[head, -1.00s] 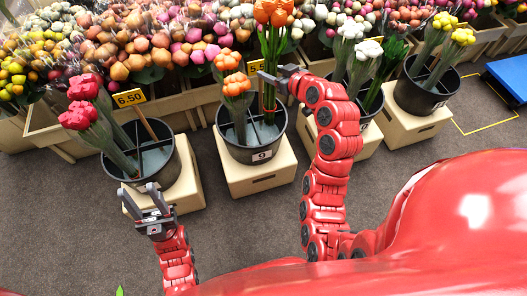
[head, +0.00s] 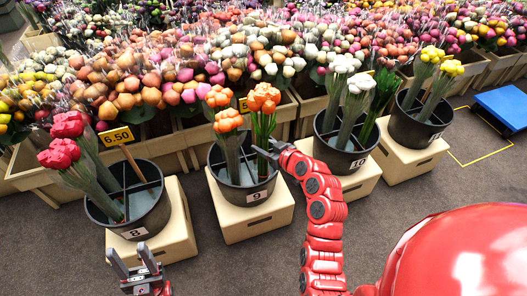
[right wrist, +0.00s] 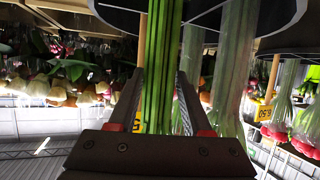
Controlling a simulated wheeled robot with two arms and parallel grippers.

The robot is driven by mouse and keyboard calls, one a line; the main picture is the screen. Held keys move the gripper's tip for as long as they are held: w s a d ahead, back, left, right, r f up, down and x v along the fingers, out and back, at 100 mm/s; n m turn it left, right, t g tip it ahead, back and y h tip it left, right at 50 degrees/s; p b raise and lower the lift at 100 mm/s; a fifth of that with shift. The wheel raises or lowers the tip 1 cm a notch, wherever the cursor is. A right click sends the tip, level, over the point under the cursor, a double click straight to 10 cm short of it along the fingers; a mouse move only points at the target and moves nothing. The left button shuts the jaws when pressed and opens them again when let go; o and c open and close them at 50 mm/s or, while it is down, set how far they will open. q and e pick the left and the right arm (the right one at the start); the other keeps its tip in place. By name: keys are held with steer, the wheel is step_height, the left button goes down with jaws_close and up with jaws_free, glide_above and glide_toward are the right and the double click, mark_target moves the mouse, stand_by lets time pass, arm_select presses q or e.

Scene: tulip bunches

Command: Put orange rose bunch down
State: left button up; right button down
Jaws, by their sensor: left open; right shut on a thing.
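The orange rose bunch (head: 264,98) is upright in the right part of black bucket 9 (head: 228,194), its stem ends hidden by the wall. My right gripper (head: 268,156) is shut on its green stems, at about rim height. In the right wrist view the stems (right wrist: 162,60) run between the fingers (right wrist: 160,100), with the dark bucket above. Another orange bunch (head: 229,121) stands beside it, left in the same bucket. My left gripper (head: 137,272) is open and empty at the bottom left, in front of bucket 8.
Bucket 8 (head: 120,229) with red bunches (head: 66,150) stands to the left. Bucket 10 (head: 350,160) with white bunches and a bucket with yellow bunches (head: 410,130) stand to the right. Crates of flowers line the back. A blue platform (head: 503,105) lies far right.

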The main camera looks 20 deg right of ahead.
steer(key=shift+f, duration=0.75)
steer(key=shift+f, duration=0.15)
steer(key=shift+c, duration=1.7)
jaws_free()
